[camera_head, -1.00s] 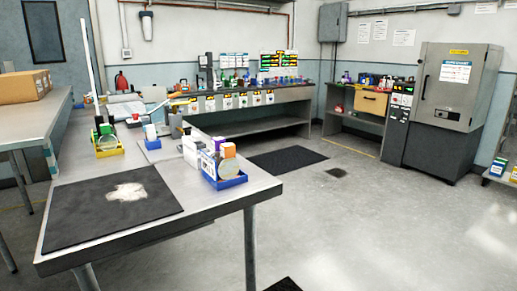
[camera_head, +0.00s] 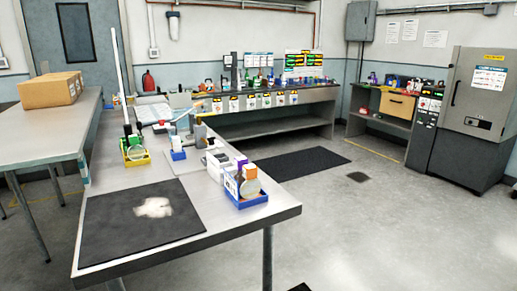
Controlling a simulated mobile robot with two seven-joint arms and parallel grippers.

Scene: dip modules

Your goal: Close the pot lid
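I cannot make out a pot or a pot lid in this view. Neither of my grippers shows. The nearest steel table (camera_head: 225,225) carries a black mat (camera_head: 110,225) with a pale irregular patch (camera_head: 153,207) on it. A blue bin (camera_head: 248,200) holding white, purple and orange-topped containers stands near the table's right edge.
A second table (camera_head: 40,145) at the left bears a cardboard box (camera_head: 50,90). A long bench (camera_head: 275,110) with labelled small items runs along the back. A grey cabinet (camera_head: 475,115) stands at the right. Open floor (camera_head: 400,230) lies right of the near table.

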